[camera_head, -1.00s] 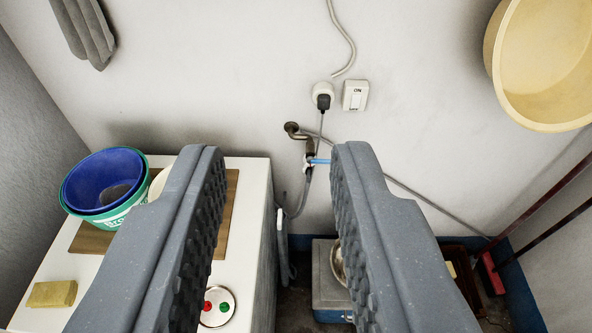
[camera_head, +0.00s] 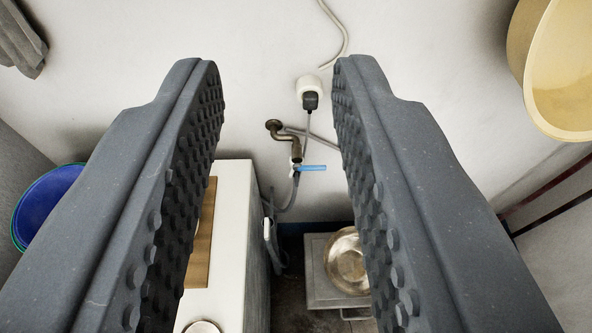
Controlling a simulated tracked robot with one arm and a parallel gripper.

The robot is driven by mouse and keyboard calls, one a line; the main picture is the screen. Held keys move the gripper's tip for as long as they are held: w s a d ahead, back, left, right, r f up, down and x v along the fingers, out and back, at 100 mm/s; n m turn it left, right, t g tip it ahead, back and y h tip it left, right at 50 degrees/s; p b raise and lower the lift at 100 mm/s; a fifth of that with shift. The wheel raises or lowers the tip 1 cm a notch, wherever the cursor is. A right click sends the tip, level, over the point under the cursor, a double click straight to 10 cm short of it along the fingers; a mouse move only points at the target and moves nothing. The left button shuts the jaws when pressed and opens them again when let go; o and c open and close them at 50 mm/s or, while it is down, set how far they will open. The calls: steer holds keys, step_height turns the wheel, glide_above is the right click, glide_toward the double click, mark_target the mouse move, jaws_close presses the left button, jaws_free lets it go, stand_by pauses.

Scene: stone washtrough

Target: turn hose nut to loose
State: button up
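My gripper (camera_head: 278,75) is open and empty, with its two dark ridged fingers wide apart. Between them, farther off at the wall, a bent brass tap (camera_head: 287,141) juts out. It has a blue lever (camera_head: 314,168) pointing right. A small pale fitting (camera_head: 295,170), perhaps the hose nut, sits at the tap's lower end by the lever, too small to make out its setting. A grey hose (camera_head: 290,200) hangs down from there. The fingers touch none of these.
A white washing machine (camera_head: 233,235) stands below left, partly behind the left finger. A plug sits in a wall socket (camera_head: 309,91) above the tap. A metal bowl (camera_head: 346,258) rests low at right. A blue tub (camera_head: 45,205) and a yellow basin (camera_head: 562,80) are at the sides.

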steer(key=w+a+f+y+b, duration=0.1)
steer(key=w+a+f, duration=0.2)
steer(key=w+f, duration=0.4)
steer(key=w+a+f+m+b, duration=0.1)
steer(key=w+a+f, duration=0.2)
steer(key=w+f, duration=0.35)
steer(key=w+a+f+y+b, duration=0.1)
steer(key=w+a+f, duration=0.35)
steer(key=f, duration=0.55)
steer(key=m+g+h+b, duration=0.3)
steer(key=h, duration=0.4)
glide_toward(290, 176)
steer(key=b+x, duration=0.2)
steer(key=x, duration=0.6)
steer(key=shift+w+d, duration=0.1)
steer(key=shift+w, duration=0.1)
jaws_close()
